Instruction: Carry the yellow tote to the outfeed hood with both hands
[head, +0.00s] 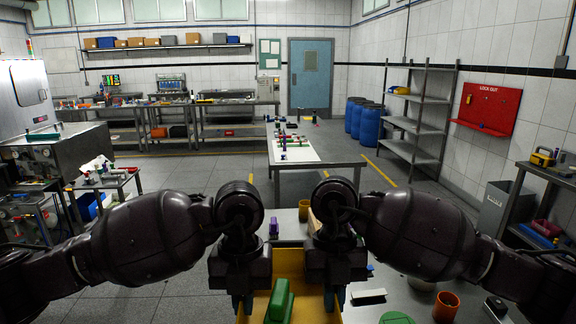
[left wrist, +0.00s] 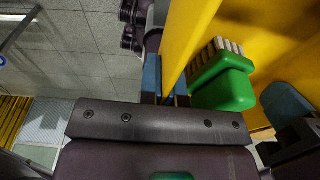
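The yellow tote (head: 259,305) is at the bottom middle of the head view, cut off by the frame edge. A green brush-like item (head: 280,300) lies in it; its pale bristles show in the left wrist view (left wrist: 218,88). My left gripper (head: 242,304) is at the tote's left wall. In the left wrist view its blue fingers (left wrist: 166,88) stand on both sides of the yellow wall (left wrist: 190,35), closed on it. My right gripper (head: 335,300) has its blue fingers around the tote's right wall. I cannot clearly identify the outfeed hood.
A grey table (head: 405,295) with an orange cup (head: 446,306) and small items lies beside and behind the tote. A large metal machine (head: 30,100) stands at the left, with a cart (head: 110,180) by it. A white-topped table (head: 318,165) stands ahead; floor is open at left centre.

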